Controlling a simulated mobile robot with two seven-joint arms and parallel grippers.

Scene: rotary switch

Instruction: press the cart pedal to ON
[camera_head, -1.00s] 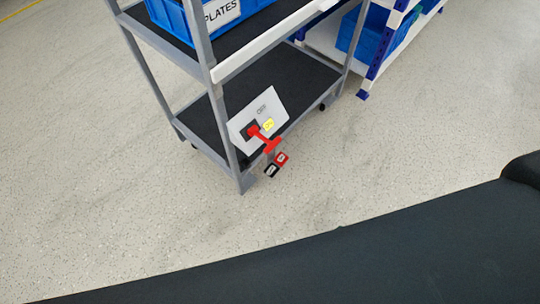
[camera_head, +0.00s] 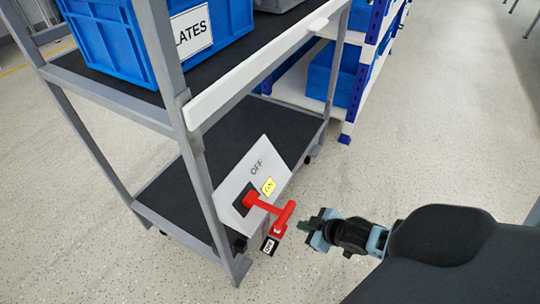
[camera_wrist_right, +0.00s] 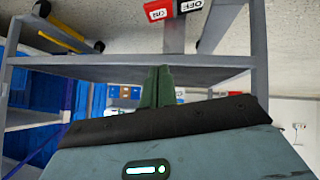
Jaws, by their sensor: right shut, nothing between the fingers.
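The pedal, with a red half and a black half (camera_head: 270,245), sits low at the cart's near corner in the head view, partly hidden by the red handle. In the right wrist view the pedal (camera_wrist_right: 172,9) shows at the top edge with ON and OFF labels. Above it on the cart is a white panel (camera_head: 229,214) marked OFF and ON, with a red T-shaped handle (camera_head: 262,204). My right gripper (camera_head: 306,225) is shut and empty, just right of the handle in the picture; contact cannot be told. Its fingers also show in the wrist view (camera_wrist_right: 160,86). My left gripper is out of view.
The grey cart (camera_head: 105,98) has dark shelves and a blue crate (camera_head: 120,40) on top. A blue-and-white rack (camera_head: 345,105) stands behind it. Speckled floor (camera_head: 430,130) is open to the right.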

